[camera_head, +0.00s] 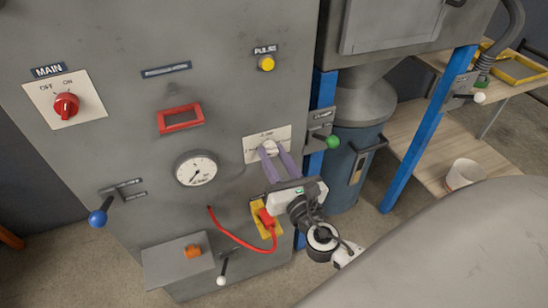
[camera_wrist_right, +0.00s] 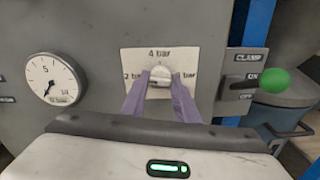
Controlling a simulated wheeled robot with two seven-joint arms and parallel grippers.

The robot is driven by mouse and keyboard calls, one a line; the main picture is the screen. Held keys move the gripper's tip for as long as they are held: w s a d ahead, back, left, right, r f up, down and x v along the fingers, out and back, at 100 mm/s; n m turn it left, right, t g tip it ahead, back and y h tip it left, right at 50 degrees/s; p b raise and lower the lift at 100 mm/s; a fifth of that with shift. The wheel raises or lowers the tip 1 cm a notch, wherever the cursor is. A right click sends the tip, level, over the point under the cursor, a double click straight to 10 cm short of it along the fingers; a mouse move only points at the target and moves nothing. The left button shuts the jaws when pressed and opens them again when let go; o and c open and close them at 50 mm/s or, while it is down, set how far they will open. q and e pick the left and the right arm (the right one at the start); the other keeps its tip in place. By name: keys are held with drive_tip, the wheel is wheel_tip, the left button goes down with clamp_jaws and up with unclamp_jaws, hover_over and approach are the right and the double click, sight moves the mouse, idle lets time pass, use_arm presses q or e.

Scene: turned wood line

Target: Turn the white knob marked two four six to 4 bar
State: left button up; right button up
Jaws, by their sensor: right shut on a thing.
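The white knob (camera_head: 270,147) sits on a pale plate (camera_head: 251,154) on the grey cabinet. In the right wrist view the knob (camera_wrist_right: 160,77) has "4 bar" above it, "2 bar" at left and a partly hidden bar label at right. My right gripper (camera_head: 271,153) has its two purple fingers on either side of the knob, shut on it; the fingers (camera_wrist_right: 160,86) hide its sides. I cannot read the knob's pointer direction surely. A round gauge (camera_head: 196,168) is left of the knob. My left gripper is not in view.
A green-tipped clamp lever (camera_head: 332,141) stands close right of the knob. A red cable (camera_head: 236,239) hangs below. A blue-tipped lever (camera_head: 98,217), red main switch (camera_head: 66,105) and yellow pulse button (camera_head: 266,63) are also on the cabinet.

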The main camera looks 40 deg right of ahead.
use_arm(q)
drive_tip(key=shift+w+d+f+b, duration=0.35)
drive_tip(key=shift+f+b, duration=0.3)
drive_tip(key=shift+b, duration=0.6)
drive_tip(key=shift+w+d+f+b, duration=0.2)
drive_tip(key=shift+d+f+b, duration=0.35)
drive_tip(key=shift+b, duration=0.65)
use_arm(e)
drive_tip(key=shift+m, duration=7.9)
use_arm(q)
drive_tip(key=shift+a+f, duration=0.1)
use_arm(e)
drive_tip(key=shift+r, duration=0.1)
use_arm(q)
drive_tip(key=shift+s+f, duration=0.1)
use_arm(e)
drive_tip(key=o, duration=1.1)
drive_tip(key=shift+c, duration=0.2)
drive_tip(key=shift+s+a, duration=0.1)
